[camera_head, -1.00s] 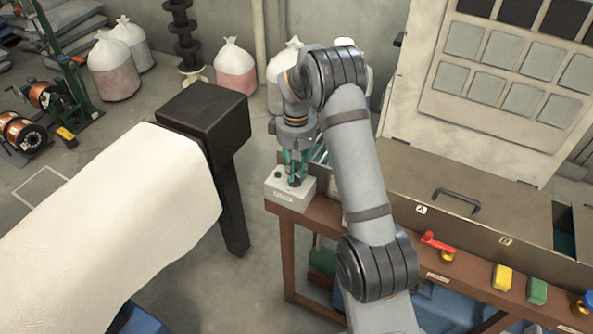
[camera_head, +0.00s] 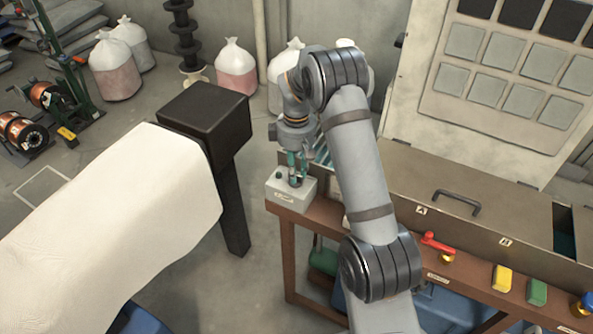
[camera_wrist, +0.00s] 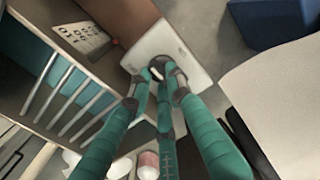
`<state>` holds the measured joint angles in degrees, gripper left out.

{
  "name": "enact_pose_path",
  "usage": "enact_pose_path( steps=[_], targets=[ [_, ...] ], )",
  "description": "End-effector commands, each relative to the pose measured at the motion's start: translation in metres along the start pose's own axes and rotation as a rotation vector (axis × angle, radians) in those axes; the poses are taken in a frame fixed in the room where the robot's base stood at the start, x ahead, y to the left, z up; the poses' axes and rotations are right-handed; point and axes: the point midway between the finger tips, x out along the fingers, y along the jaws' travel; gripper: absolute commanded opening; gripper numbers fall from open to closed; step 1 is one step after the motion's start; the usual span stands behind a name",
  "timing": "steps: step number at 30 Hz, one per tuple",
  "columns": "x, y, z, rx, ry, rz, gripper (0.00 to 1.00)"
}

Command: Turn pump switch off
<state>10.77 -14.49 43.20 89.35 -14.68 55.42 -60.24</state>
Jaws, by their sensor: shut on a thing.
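The pump switch is a pale grey box (camera_head: 291,192) with a label, on the left end of the brown bench ledge in the head view. Its dark knob (camera_head: 296,181) is on top, partly hidden by my fingers. In the wrist view the fingertips (camera_wrist: 163,73) meet at the black knob (camera_wrist: 157,63) on the pale box (camera_wrist: 188,60).
A bench trough with lids (camera_head: 430,190) lies right of my arm. A red-handled valve (camera_head: 437,241), a yellow block (camera_head: 502,278) and a green block (camera_head: 537,291) sit along the ledge. A black post (camera_head: 204,115) with a white sheet (camera_head: 120,215) stands left.

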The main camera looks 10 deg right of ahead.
Motion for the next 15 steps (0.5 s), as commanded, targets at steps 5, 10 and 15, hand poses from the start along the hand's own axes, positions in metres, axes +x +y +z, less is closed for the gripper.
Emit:
enact_pose_path(
  steps=[5, 10, 15],
  targets=[
    [-0.0011, 0.0012, -0.001, -0.004, 0.002, 0.005, 0.0],
    [-0.0008, 0.0009, -0.0008, -0.003, 0.002, 0.003, 0.28],
    [-0.0005, 0.0005, -0.0005, -0.001, 0.001, 0.002, 0.38]
  ],
)
